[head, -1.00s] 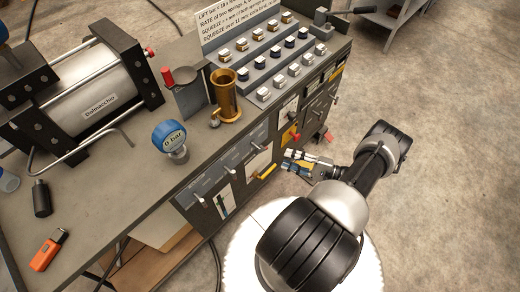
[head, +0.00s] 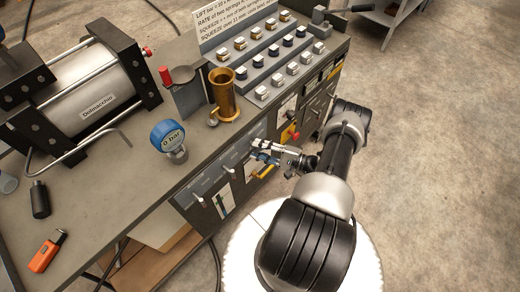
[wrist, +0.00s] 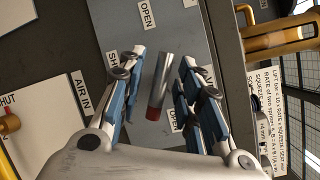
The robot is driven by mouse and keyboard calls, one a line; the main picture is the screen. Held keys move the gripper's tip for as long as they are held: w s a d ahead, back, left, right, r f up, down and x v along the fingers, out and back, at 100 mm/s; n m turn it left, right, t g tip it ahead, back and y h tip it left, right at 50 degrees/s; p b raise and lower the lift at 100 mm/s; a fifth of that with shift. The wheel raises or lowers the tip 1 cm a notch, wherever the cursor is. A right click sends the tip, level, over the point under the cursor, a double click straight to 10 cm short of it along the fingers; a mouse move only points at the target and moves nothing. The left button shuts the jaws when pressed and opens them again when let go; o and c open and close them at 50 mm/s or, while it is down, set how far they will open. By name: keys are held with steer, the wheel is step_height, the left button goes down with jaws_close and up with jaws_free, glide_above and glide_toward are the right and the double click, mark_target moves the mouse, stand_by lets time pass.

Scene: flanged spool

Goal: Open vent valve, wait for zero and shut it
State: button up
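In the wrist view a silver valve lever with a dark red tip (wrist: 160,85) stands on a grey panel (wrist: 190,30). OPEN labels sit above and below it, and a label starting with V is partly hidden behind a finger. My gripper (wrist: 159,68) is open, with blue-padded fingers on either side of the lever and visible gaps to both. In the head view my gripper (head: 259,149) is at the bench's front panel and hides this lever. The blue round gauge (head: 167,136) on the bench reads 0 bar.
An AIR IN label (wrist: 82,96) and a yellow handle (wrist: 8,122) are left of the gripper. A brass cup (head: 223,95) and a large cylinder (head: 95,90) stand on the bench. Other levers (head: 229,170) line the front panel.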

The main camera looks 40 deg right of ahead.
jaws_close()
steer(key=shift+a, duration=0.1)
steer(key=shift+f+m+b, duration=0.25)
steer(key=shift+m+b, duration=0.05)
steer(key=shift+b, duration=0.6)
steer(key=m+b, duration=0.1)
steer(key=b, duration=0.1)
steer(key=m+t+b, duration=0.1)
steer(key=m+b, duration=0.1)
steer(key=shift+s+a+f+t, duration=0.1)
steer(key=shift+f+t, duration=0.1)
steer(key=shift+t, duration=0.1)
steer(key=m+b, duration=0.1)
steer(key=m, duration=0.1)
steer(key=m+t+b, duration=0.1)
steer(key=m, duration=0.1)
steer(key=shift+r+m+t+b, duration=0.15)
steer(key=shift+m+t+b, duration=0.15)
steer(key=m+t+h, duration=0.1)
steer(key=m, duration=0.2)
steer(key=m+t+h, duration=0.1)
steer(key=m, duration=0.2)
steer(key=shift+r, duration=0.2)
steer(key=shift+m, duration=0.3)
